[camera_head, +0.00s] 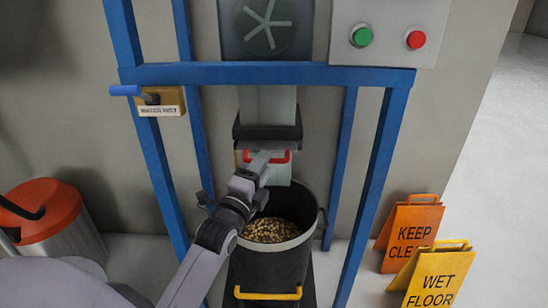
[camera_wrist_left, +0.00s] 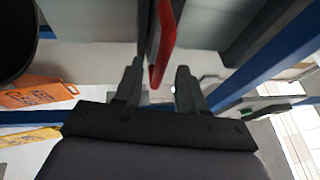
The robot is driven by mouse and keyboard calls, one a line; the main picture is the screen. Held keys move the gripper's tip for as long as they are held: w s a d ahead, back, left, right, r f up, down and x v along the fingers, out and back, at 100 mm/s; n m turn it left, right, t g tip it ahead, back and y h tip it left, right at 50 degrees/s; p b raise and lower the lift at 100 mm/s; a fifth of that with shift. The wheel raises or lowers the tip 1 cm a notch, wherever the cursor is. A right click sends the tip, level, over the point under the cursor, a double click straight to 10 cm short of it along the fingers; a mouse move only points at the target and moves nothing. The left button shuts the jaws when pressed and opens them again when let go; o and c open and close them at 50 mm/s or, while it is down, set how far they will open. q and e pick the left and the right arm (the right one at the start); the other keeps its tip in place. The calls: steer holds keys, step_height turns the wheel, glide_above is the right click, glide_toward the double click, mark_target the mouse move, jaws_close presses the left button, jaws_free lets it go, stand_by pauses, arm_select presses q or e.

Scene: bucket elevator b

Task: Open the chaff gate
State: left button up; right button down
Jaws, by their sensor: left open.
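A red handle (camera_head: 287,158) shows at the front of the dark chute outlet (camera_head: 267,131), above the bucket; I take it to be the chaff gate's handle, though I see no label on it. My left gripper (camera_head: 267,160) is right at this handle and hides part of it. In the left wrist view, the gripper (camera_wrist_left: 158,75) is open. The red handle (camera_wrist_left: 163,42) reaches down between its two fingers, closer to the left finger. The fingers are not closed on it. My right gripper is in neither view.
A dark bucket (camera_head: 275,263) of grain stands under the chute. Blue frame posts (camera_head: 373,180) flank it. A blue lever (camera_head: 126,90) is at upper left, and green and red buttons (camera_head: 389,38) at upper right. Floor signs (camera_head: 440,280) stand right, an orange-lidded bin (camera_head: 50,215) left.

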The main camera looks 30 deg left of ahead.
arm_select(q)
steer(key=shift+x, duration=2.25)
jaws_close()
